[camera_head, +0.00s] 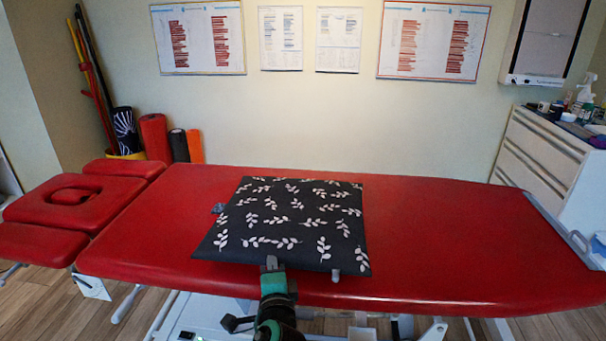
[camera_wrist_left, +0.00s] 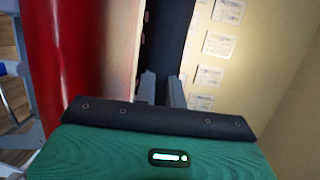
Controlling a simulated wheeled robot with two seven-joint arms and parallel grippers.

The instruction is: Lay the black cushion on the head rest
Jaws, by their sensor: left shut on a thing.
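The black cushion (camera_head: 290,222) has a pale leaf print and lies roughly flat over the middle of the red treatment table (camera_head: 450,240). The red head rest (camera_head: 75,195), with a face hole, is at the table's left end. My right gripper is not in view.
Red side pads (camera_head: 125,168) flank the head rest. Rolled mats (camera_head: 155,137) and poles stand in the back left corner. A white drawer cabinet (camera_head: 540,160) with bottles stands at the right. The red surface left and right of the cushion is clear.

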